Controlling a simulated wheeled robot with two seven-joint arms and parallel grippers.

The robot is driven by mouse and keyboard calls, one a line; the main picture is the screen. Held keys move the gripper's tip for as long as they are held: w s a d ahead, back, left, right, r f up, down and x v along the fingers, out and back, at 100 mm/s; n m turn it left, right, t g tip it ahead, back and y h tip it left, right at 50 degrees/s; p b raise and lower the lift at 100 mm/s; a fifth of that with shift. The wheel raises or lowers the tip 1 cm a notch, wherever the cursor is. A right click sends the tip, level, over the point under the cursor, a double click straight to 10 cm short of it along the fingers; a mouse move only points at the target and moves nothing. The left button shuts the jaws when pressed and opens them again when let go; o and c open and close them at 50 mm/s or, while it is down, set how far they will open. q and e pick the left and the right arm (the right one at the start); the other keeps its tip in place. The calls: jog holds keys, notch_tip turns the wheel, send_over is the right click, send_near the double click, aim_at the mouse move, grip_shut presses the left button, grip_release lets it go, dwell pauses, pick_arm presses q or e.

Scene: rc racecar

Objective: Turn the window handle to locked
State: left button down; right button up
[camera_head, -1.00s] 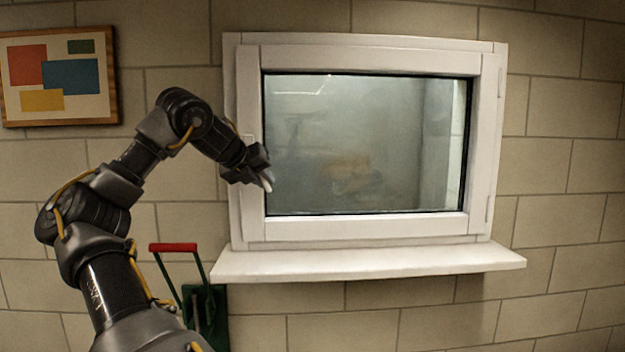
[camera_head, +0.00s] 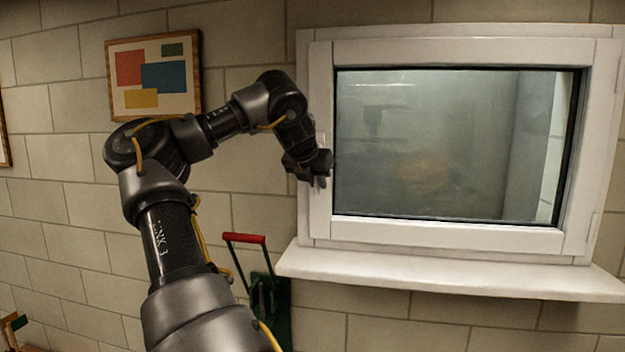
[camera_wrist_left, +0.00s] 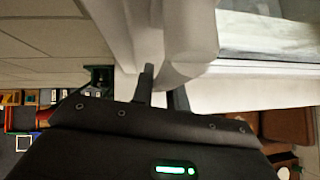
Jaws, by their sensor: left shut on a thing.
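The white window handle (camera_wrist_left: 188,58) shows large in the left wrist view, its rounded end between my two dark fingers. In the head view only a small white tip of it (camera_head: 321,183) shows below my left gripper (camera_head: 317,176), pointing roughly downward. The gripper is shut on the handle at the left side of the window frame (camera_head: 320,215) and hides most of it. The window sash is closed against the frame. My right gripper is in neither view.
A white sill (camera_head: 450,275) juts out below the window. A green object with a red-topped handle (camera_head: 245,238) stands below the sill's left end. A framed picture (camera_head: 155,76) hangs on the block wall to the left.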

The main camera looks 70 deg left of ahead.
pick_arm(q)
jog(key=c, duration=1.4)
grip_release()
jog(key=shift+w, duration=0.15)
jog(key=shift+s+d+r, duration=0.1)
jog(key=shift+s+r, duration=0.1)
jog(key=shift+s, duration=0.1)
jog(key=b+v, duration=0.3)
jog(key=v, duration=0.7)
jog(key=shift+w+d, duration=0.1)
jog(key=shift+w, duration=0.05)
